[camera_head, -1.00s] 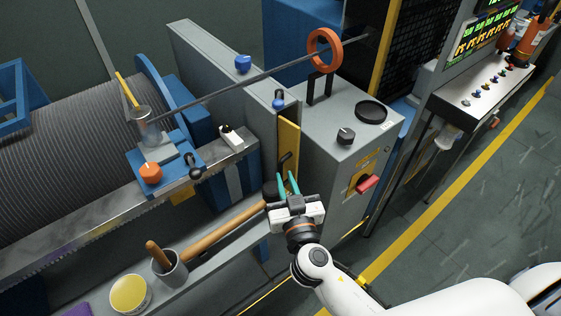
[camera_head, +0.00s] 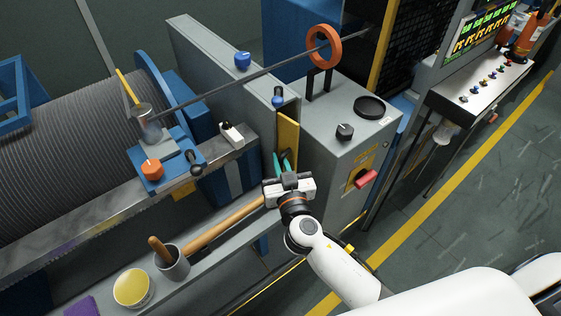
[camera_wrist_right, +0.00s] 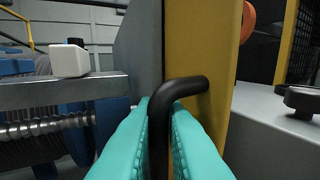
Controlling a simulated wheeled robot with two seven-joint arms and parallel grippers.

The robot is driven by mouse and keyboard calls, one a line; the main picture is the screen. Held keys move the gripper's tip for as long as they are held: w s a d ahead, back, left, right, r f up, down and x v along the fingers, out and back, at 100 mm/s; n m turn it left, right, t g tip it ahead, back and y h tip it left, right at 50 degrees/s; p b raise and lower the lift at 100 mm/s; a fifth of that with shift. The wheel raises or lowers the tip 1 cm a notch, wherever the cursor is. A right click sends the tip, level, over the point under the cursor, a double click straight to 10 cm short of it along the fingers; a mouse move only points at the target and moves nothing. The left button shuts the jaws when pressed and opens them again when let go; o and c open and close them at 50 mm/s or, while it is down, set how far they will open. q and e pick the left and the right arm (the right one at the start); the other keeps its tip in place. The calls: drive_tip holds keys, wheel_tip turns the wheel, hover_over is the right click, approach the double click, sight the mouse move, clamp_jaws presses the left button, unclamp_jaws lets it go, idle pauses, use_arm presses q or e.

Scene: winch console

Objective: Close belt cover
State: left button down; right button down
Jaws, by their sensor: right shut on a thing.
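The belt cover is a narrow yellow panel (camera_head: 288,136), seen nearly edge-on at the near end of the tall grey housing. It also shows in the right wrist view (camera_wrist_right: 205,60), upright beside a grey plate. A bent black handle (camera_wrist_right: 182,92) sticks out of its face. My right gripper (camera_head: 286,160) is at the panel's lower part. In the right wrist view its teal fingers (camera_wrist_right: 160,130) are shut on the black handle, one on each side. The handle is mostly hidden by the fingers in the head view. My left gripper is not in view.
A grey control box (camera_head: 335,150) with a red switch handle (camera_head: 366,179) stands just right of the gripper. At left are the rope drum (camera_head: 70,140) and a metal rail. A mallet (camera_head: 225,225), cup (camera_head: 172,263) and yellow tin (camera_head: 133,288) occupy the lower shelf.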

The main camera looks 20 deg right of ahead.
sight(293, 157)
drive_tip(key=shift+d, duration=0.15)
drive_tip(key=d+n+y, duration=0.1)
drive_tip(key=n+y, duration=0.1)
drive_tip(key=y, duration=0.1)
drive_tip(key=d+n+g+y+p, duration=0.1)
drive_tip(key=n+y, duration=0.1)
drive_tip(key=y, duration=0.1)
drive_tip(key=d+n+g+y+p, duration=0.1)
drive_tip(key=n+y, duration=0.1)
drive_tip(key=y, duration=0.1)
drive_tip(key=shift+w+r+n+y, duration=0.15)
drive_tip(key=shift+w+n+y, duration=0.1)
drive_tip(key=shift+n+y, duration=0.05)
drive_tip(key=shift+w+d+n+g+y, duration=0.15)
drive_tip(key=shift+d+n+g+y, duration=0.1)
drive_tip(key=shift+n+g+y, duration=0.3)
drive_tip(key=shift+w+d+n+g+y, duration=0.1)
drive_tip(key=shift+d+n+g+y, duration=0.2)
drive_tip(key=shift+y, duration=0.35)
drive_tip(key=shift+w+d+f+n+g+y+b, duration=0.1)
drive_tip(key=shift+w+d+n+g+y+b, duration=0.2)
drive_tip(key=shift+n+g+y+b, duration=0.65)
drive_tip(key=shift+w+d+f+n+g+y+b, duration=0.1)
drive_tip(key=shift+w+d+n+g+y+b, duration=0.2)
drive_tip(key=shift+n+g+y, duration=1.1)
drive_tip(key=shift+w+d+n+g+y+b, duration=0.15)
drive_tip(key=shift+w+n+g+y+b, duration=0.45)
drive_tip(key=shift+g, duration=1)
drive_tip(key=shift+s+n, duration=0.2)
drive_tip(key=shift+n, duration=0.1)
